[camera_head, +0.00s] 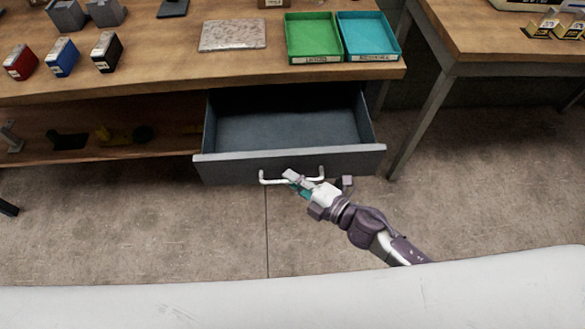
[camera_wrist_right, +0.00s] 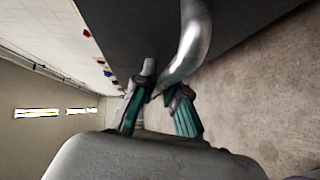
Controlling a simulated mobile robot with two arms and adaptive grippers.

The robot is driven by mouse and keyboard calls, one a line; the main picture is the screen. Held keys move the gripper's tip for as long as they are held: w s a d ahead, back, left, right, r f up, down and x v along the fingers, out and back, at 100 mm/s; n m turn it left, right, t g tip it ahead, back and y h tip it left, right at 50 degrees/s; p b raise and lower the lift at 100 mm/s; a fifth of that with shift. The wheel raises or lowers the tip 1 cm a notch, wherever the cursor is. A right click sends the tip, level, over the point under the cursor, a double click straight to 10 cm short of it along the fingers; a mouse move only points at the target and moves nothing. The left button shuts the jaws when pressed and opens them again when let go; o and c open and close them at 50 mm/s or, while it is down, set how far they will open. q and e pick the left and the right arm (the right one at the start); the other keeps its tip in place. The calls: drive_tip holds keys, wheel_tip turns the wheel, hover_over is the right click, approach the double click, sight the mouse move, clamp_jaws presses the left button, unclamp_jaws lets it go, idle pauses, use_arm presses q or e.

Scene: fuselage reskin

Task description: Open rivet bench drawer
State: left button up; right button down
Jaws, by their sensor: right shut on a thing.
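The grey bench drawer (camera_head: 290,163) stands pulled out from under the wooden bench top, and its inside looks empty. A pale bar handle (camera_head: 276,180) runs across its front. My right gripper (camera_head: 298,183) is at the handle's middle, shut on it. In the right wrist view, the handle (camera_wrist_right: 186,52) comes down between the teal-padded fingers of the right gripper (camera_wrist_right: 158,108). The drawer front (camera_wrist_right: 125,35) is the dark surface behind it. My left gripper is in neither view.
On the bench (camera_head: 150,60) stand a green tray (camera_head: 312,57), a blue tray (camera_head: 369,55), a speckled plate (camera_head: 233,35) and several small boxes. A lower shelf (camera_head: 85,150) holds tools at left. A second table (camera_head: 480,35) stands at right. The floor in front is clear.

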drive_tip(key=shift+s, duration=0.45)
drive_tip(key=c, duration=1.2)
unclamp_jaws()
drive_tip(key=v, duration=1.2)
